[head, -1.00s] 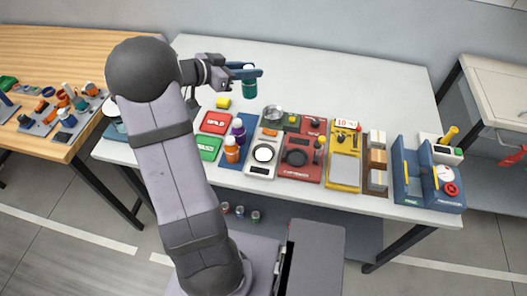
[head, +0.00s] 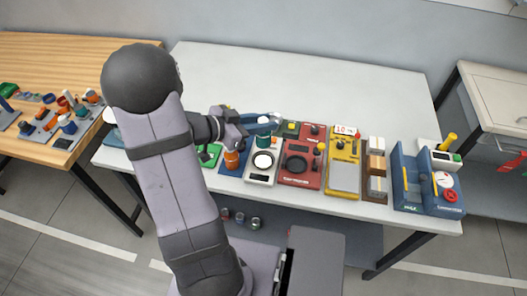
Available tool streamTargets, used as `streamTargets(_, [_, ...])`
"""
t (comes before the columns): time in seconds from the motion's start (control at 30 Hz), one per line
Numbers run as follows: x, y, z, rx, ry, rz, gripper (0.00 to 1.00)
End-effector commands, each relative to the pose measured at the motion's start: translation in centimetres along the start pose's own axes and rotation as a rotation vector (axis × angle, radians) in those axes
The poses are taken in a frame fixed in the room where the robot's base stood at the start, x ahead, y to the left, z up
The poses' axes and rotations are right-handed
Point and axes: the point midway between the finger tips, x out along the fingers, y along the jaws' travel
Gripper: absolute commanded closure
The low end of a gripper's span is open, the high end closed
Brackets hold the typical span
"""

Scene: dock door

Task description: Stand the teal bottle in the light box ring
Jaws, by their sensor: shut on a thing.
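The teal bottle (head: 263,141) is held upright in my gripper (head: 266,123). The blue fingers are shut on its upper part, and its lower part shows below them. The light box (head: 260,179) is a pale panel on the near part of the table. Its ring (head: 263,161) is a dark circle around a bright white disc, and it looks empty. The bottle is just behind the ring in the picture, apart from the disc. How high its base is above the panel I cannot tell.
An orange bottle (head: 232,159) stands left of the light box. A red panel (head: 299,168) with a dark round part is to its right, then a yellow panel (head: 344,176). The table's far area (head: 320,85) is clear.

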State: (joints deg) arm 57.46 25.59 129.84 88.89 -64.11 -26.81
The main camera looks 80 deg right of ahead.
Motion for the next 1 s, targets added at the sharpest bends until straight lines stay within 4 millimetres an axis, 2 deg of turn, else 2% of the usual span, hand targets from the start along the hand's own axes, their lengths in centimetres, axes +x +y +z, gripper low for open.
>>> streamTargets(0.3, [1.6,0.1,3.8,-0.004,0.0,0.001,1.0])
streamTargets(0.67, [2.0,0.0,4.7,-0.002,0.001,0.0,1.0])
streamTargets(1.0, [3.3,0.0,7.7,-0.002,0.001,0.001,1.0])
